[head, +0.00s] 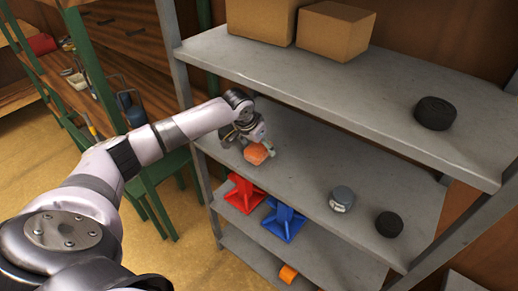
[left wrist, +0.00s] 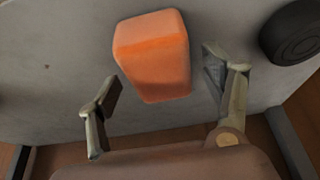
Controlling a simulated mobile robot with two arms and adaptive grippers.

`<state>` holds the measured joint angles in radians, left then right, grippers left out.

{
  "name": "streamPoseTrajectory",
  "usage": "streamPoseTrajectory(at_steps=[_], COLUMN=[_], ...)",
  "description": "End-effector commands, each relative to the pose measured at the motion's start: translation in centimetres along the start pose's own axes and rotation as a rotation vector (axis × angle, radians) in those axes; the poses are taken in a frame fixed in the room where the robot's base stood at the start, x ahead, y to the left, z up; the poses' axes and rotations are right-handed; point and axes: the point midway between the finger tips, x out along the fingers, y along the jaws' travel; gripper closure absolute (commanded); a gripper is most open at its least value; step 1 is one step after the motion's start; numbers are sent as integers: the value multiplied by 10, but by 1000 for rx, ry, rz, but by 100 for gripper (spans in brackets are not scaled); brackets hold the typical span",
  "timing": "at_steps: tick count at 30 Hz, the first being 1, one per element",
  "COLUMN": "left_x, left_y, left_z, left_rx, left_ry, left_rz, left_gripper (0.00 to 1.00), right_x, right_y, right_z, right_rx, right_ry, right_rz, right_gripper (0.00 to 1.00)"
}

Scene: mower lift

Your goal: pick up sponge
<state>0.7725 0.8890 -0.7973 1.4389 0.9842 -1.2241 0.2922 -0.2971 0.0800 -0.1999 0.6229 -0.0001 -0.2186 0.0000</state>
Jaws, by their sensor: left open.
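The sponge (head: 256,153) is an orange block on the second shelf (head: 315,185) of the grey rack, near its left end. In the left wrist view the sponge (left wrist: 153,55) lies ahead of the fingers, with its near end reaching in between the two fingertips. My left gripper (head: 258,141) is at the sponge in the head view, partly covering it. In the left wrist view my left gripper (left wrist: 160,85) is open, with a finger on each side of the sponge and gaps between. My right gripper is not in view.
Cardboard boxes (head: 335,30) and a black round object (head: 435,113) stand on the top shelf, above my gripper's level. A grey can (head: 341,199) and another black round object (head: 389,224) stand right of the sponge. Red (head: 245,194) and blue (head: 284,221) stands sit below.

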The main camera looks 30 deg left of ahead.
Motion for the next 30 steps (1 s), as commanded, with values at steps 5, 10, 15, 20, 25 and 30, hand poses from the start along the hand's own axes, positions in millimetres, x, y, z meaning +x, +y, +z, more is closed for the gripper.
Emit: streamPoseTrajectory(at_steps=[5,10,15,20,25,30], left_x=[14,15,15,15,17,19], left_y=[0,0,0,0,0,0], left_z=[0,1,1,1,2,3], left_rx=[2,2,1,1,1,1], left_ry=[1,2,1,1,1,1], left_rz=[-1,-1,-1,-1,0,-1], left_gripper=[27,27,27,27,27,27], right_x=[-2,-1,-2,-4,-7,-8], right_y=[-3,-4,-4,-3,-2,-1], right_z=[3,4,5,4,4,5], right_rx=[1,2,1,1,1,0], right_ry=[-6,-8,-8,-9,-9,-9], right_rz=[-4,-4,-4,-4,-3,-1], right_gripper=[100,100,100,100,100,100])
